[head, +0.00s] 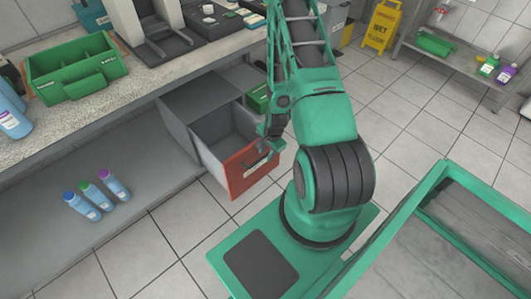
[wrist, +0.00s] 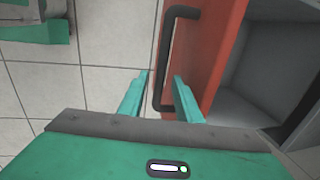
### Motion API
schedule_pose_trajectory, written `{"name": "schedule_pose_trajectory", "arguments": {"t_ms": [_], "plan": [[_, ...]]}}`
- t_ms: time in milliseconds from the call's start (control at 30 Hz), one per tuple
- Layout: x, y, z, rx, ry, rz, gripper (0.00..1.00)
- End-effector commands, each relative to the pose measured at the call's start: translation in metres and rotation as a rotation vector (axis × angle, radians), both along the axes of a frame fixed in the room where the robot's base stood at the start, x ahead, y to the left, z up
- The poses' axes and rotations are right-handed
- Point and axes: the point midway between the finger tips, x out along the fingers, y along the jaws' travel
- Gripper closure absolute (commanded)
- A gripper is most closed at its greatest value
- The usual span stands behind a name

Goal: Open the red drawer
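The red drawer front (head: 247,177) stands pulled out from its grey cabinet (head: 190,112) under the counter, and its empty grey inside (head: 222,140) shows. In the wrist view the red front (wrist: 218,55) is seen close up, with its black bar handle (wrist: 165,50). My gripper (wrist: 160,98) has its two green fingers apart, one on each side of the handle's near end, with gaps visible between fingers and bar. In the head view my gripper (head: 269,147) is at the drawer front and partly hides its upper edge.
Three bottles (head: 90,200) stand on the low shelf left of the drawer. A green caddy (head: 78,75) sits on the counter (head: 140,85). A green box (head: 258,98) is behind the drawer. A yellow wet-floor sign (head: 382,25) stands far back. The tiled floor before the drawer is clear.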

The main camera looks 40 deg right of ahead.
Motion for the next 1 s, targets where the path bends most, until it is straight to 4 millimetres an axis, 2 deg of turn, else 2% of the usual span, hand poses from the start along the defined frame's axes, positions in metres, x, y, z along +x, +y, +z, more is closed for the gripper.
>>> {"name": "schedule_pose_trajectory", "arguments": {"t_ms": [233,367,800,1000], "plan": [[0.0,-0.003,0.001,-0.004,0.0,-0.002,0.69],[-0.001,-0.003,0.007,-0.005,-0.001,-0.002,0.69],[-0.013,-0.003,0.071,-0.005,-0.002,-0.002,0.69],[-0.018,-0.003,0.094,-0.004,0.0,-0.002,0.69]]}}
